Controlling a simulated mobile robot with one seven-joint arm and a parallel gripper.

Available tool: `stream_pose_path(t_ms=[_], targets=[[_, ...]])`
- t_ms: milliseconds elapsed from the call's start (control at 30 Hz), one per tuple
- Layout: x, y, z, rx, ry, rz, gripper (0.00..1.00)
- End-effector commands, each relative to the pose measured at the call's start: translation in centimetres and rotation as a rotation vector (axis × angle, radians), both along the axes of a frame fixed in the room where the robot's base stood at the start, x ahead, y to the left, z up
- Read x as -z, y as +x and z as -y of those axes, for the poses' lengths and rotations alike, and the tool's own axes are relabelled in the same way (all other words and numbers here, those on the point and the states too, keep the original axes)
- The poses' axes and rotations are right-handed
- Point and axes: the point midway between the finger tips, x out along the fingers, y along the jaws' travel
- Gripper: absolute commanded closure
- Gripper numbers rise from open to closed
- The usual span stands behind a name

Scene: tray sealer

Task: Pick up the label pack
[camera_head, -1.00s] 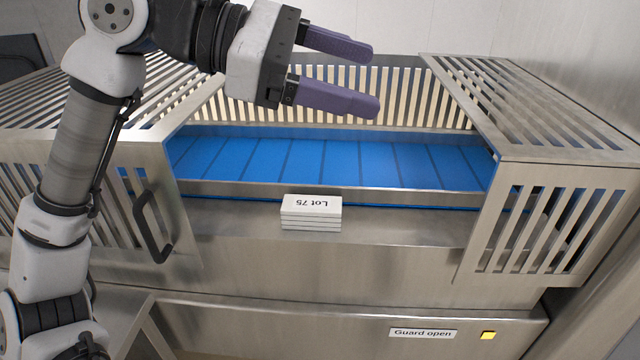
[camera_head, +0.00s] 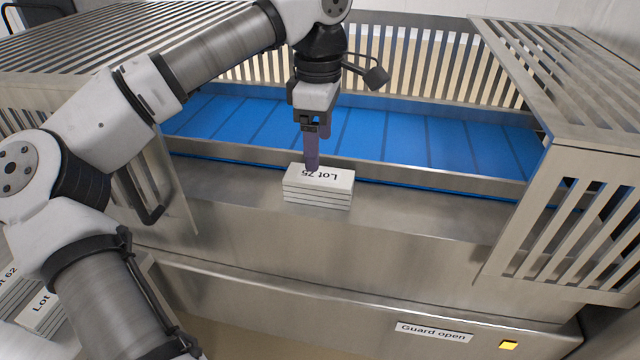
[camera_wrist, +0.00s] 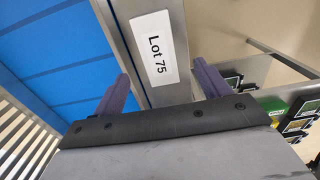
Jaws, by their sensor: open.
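The label pack (camera_head: 319,188) is a small white stack marked "Lot 75", lying on the steel ledge in front of the blue conveyor. My gripper (camera_head: 312,165) points down at the pack's back edge, its purple fingers overlapping the top of the pack in the head view. In the wrist view the label pack (camera_wrist: 154,48) shows between and beyond the two spread fingers (camera_wrist: 163,88), with "Lot 75" readable. The gripper is open and empty. Whether a finger touches the pack cannot be told.
The blue conveyor (camera_head: 400,137) lies behind a raised steel rail (camera_head: 440,180). A slatted guard (camera_head: 570,200) stands at right, another at left with a dark handle (camera_head: 150,200). More packs, one marked "Lot 62" (camera_head: 10,278), lie at lower left. A "Guard open" sign (camera_head: 433,332) is below.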

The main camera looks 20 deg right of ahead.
Motion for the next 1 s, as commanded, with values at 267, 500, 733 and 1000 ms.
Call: stream_pose_path(t_ms=[267,500,733,1000], targets=[[3.0,0.0,0.0,0.001,0.000,0.000,0.25],[5.0,0.2,0.0,0.001,-0.001,-0.003,0.25],[8.0,0.2,0.1,0.000,-0.002,0.000,0.25],[8.2,0.3,0.1,0.000,-0.002,0.000,0.34]])
